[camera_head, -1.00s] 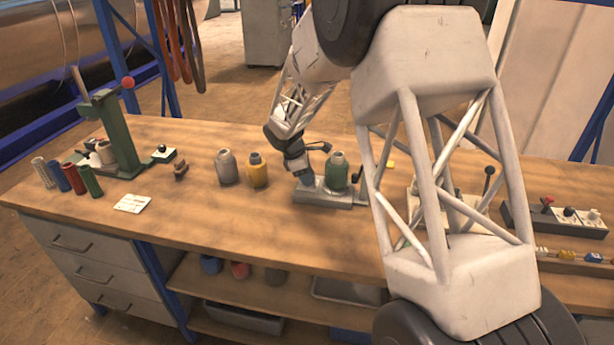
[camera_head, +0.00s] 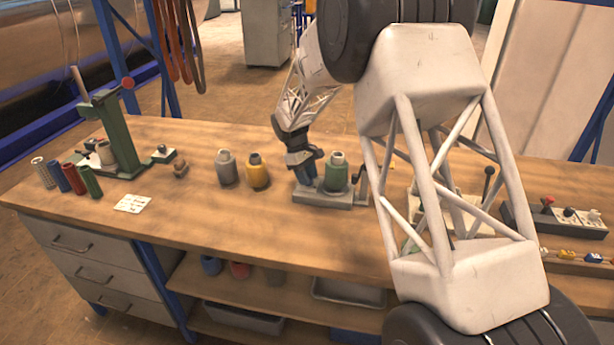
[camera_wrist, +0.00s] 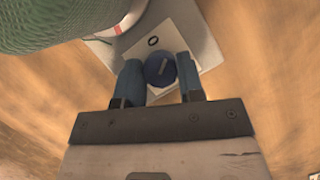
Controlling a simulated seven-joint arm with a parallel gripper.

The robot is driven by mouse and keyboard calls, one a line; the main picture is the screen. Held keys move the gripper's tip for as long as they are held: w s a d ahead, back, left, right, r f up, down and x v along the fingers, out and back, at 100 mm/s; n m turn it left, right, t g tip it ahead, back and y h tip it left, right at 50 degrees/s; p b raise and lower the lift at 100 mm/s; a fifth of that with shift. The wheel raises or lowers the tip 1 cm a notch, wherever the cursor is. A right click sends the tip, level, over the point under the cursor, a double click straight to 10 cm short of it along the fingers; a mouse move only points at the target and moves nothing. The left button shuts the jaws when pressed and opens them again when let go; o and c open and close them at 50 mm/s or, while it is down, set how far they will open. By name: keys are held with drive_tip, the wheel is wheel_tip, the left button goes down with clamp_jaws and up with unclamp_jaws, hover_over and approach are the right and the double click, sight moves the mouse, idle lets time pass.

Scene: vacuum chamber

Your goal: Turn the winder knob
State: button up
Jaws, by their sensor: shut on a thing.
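The winder knob (camera_wrist: 160,71) is a round blue knob with a pale pointer bar, on a pale plate in the wrist view. My gripper (camera_wrist: 161,80) has its two blue fingers on either side of the knob and is shut on it. In the head view my gripper (camera_head: 305,174) points down at the left end of the grey winder base (camera_head: 325,199); the knob itself is hidden there. A green thread cone (camera_head: 336,174) stands upright on the base beside my gripper. It also fills the upper left of the wrist view (camera_wrist: 50,22).
A yellow cone (camera_head: 257,172) and a grey cone (camera_head: 226,168) stand left of the winder. A green machine (camera_head: 118,135) and several coloured spools (camera_head: 75,180) are at the table's left. A control box (camera_head: 555,218) is at the right.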

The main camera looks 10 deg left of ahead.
drive_tip(key=m+g+y, duration=0.1)
drive_tip(key=m, duration=0.2)
drive_tip(key=shift+d+m, duration=0.1)
drive_tip(key=shift+m, duration=0.3)
drive_tip(key=m+g+y, duration=0.1)
drive_tip(key=m, duration=0.2)
drive_tip(key=shift+w+m, duration=0.1)
drive_tip(key=shift+m, duration=0.2)
drive_tip(key=m+y, duration=0.1)
drive_tip(key=m, duration=0.2)
drive_tip(key=m+y, duration=0.1)
drive_tip(key=m, duration=0.2)
drive_tip(key=shift+d+g+y, duration=0.1)
drive_tip(key=shift+g+y, duration=0.2)
drive_tip(key=shift+m, duration=0.3)
drive_tip(key=o, duration=0.9)
drive_tip(key=shift+r, duration=0.1)
drive_tip(key=shift+v, duration=3.8)
